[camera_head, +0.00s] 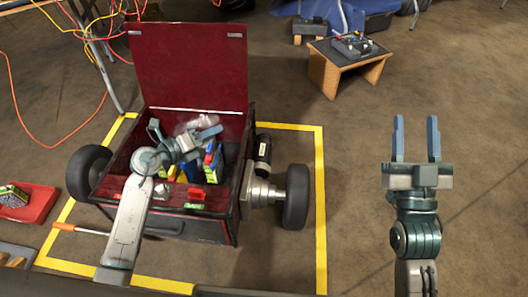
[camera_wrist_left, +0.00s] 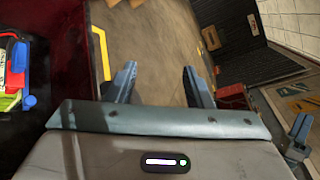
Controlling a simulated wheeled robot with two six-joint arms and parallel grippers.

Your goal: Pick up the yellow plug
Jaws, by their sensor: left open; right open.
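A small yellow piece (camera_head: 172,171), possibly the yellow plug, shows inside the open dark red box (camera_head: 125,150), partly hidden by my left arm. A cluster of blue, red and yellow-green items (camera_head: 213,163) stands right of it. Similar coloured items (camera_wrist_left: 14,65) show at the left edge of the left wrist view. My left gripper (camera_head: 182,134) is open over the box, tilted, with its fingers toward the back; nothing is seen between them in the left wrist view (camera_wrist_left: 162,82). My right gripper (camera_head: 416,130) is open and empty over the floor at right.
The box has wheels (camera_head: 295,197) and a raised lid (camera_head: 190,65) behind. Yellow tape (camera_head: 321,200) marks the floor around it. A red tray (camera_head: 28,205) lies at left, a small wooden table (camera_head: 328,73) at back. The floor at right is clear.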

